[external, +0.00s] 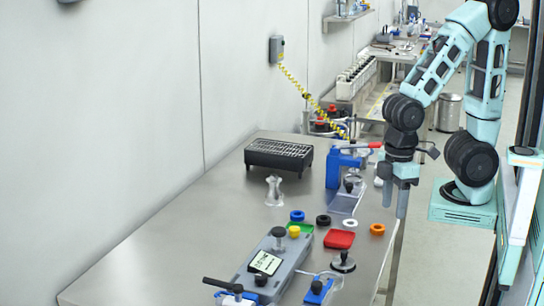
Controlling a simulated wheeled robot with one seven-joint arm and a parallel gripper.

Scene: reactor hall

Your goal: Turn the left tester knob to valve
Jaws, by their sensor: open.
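The grey tester (243,277) lies on the steel table in the foreground, with a pale display (265,262) on its top. One black knob (278,233) stands at its far end and a smaller black knob (260,280) sits at its near end. Which is the left knob, and where each points, I cannot tell from this view. My gripper (402,205) hangs pointing down past the table's right edge, well apart from the tester. It is open, with nothing seen between its fingers.
A blue stand (340,170), a black rack (279,153) and a glass flask (274,190) stand farther back. A red tray (339,239), a green tray (300,228) and coloured rings lie beside the tester. The table's left part is clear.

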